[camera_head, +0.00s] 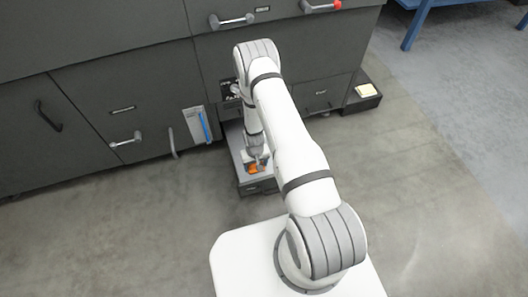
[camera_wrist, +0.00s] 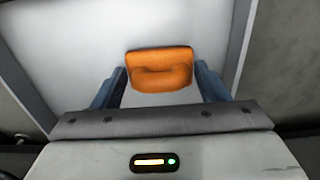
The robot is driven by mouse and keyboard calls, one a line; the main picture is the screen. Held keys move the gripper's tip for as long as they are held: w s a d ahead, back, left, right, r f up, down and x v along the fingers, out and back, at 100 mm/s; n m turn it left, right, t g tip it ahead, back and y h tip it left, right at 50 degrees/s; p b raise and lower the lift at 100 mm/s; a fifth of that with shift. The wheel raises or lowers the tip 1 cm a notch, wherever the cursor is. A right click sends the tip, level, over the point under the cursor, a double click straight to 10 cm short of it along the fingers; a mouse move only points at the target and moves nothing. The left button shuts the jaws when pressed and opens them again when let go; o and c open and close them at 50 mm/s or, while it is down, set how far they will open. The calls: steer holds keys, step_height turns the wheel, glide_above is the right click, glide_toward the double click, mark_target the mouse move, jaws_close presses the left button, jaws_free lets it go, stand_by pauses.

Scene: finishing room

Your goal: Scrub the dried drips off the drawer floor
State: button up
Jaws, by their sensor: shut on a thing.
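The open drawer (camera_head: 236,146) juts out low from the dark cabinet, under my arm. Its pale floor (camera_wrist: 85,40) fills most of the wrist view between grey side walls. My gripper (camera_wrist: 160,82) is down inside the drawer, its blue fingers shut on an orange scrubber (camera_wrist: 160,68). The scrubber also shows in the head view (camera_head: 253,169) near the drawer's front. It lies over the pale floor; I cannot tell whether it touches. I see no drips on the visible floor; my gripper and the scrubber hide part of it.
Dark cabinets (camera_head: 80,120) with bar handles stand behind and left. A white holder with a blue strip (camera_head: 203,124) is left of the drawer. A dark block (camera_head: 362,101) carrying a pale yellow pad (camera_head: 367,90) stands right.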

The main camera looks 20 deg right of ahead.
steer(key=shift+a+r, duration=0.15)
steer(key=shift+a, duration=0.05)
steer(key=shift+d+f, duration=0.2)
steer(key=shift+d, duration=1.25)
steer(key=r, duration=0.1)
steer(key=d+r+p, duration=0.1)
steer(key=r, duration=0.1)
steer(key=shift+r, duration=0.1)
steer(key=shift+r+p, duration=1.65)
steer(key=shift+r, duration=0.7)
